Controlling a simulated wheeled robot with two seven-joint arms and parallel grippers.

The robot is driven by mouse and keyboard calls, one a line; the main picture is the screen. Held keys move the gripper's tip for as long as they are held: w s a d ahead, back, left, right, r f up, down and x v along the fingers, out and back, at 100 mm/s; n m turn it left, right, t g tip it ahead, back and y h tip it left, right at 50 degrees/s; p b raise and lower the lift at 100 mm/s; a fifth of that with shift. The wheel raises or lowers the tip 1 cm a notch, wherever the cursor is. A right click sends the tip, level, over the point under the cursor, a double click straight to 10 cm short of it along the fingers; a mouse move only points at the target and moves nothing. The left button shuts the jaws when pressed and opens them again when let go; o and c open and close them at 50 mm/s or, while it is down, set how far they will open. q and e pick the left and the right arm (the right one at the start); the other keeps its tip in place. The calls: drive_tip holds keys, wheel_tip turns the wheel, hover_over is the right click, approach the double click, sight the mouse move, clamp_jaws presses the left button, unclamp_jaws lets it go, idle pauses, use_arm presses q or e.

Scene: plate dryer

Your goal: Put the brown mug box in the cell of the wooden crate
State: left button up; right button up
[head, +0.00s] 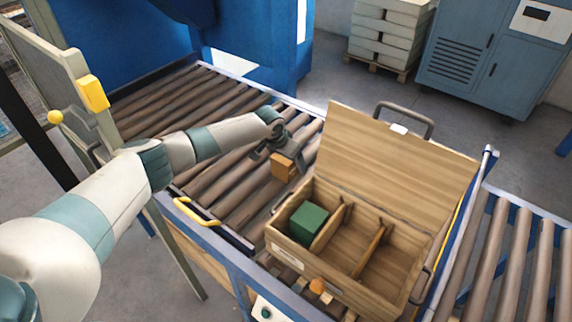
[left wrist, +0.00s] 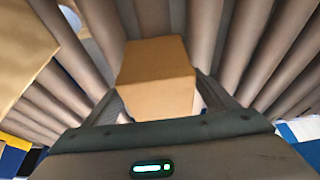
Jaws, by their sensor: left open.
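The brown mug box (head: 283,168) is a small cube at the roller conveyor, left of the crate. My left gripper (head: 272,157) is at the box, with its fingers open. In the left wrist view the brown box (left wrist: 156,78) sits between the two spread fingers (left wrist: 165,98); I cannot tell whether they touch it. The wooden crate (head: 346,287) has its lid tilted open at the back. Its inside is split by dividers into three cells. A green box (head: 308,222) is in the left cell; the middle and right cells look empty. My right gripper is not in view.
The crate's raised lid (head: 390,160) stands behind the cells. Conveyor rollers (head: 150,110) run to the back left, and a second conveyor (head: 510,250) is at the right. A yellow handle (head: 197,212) is on the near frame. A blue machine (head: 130,45) stands behind.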

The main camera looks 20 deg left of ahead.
use_arm(q)
drive_tip(key=shift+c, duration=0.3)
drive_tip(key=c, duration=1.4)
drive_tip(key=shift+c, duration=0.2)
wheel_tip(320, 180, up, 9)
drive_tip(key=b, duration=0.2)
drive_tip(key=shift+f+b, duration=0.2)
drive_tip(key=shift+b, duration=0.1)
drive_tip(key=shift+r, duration=0.75)
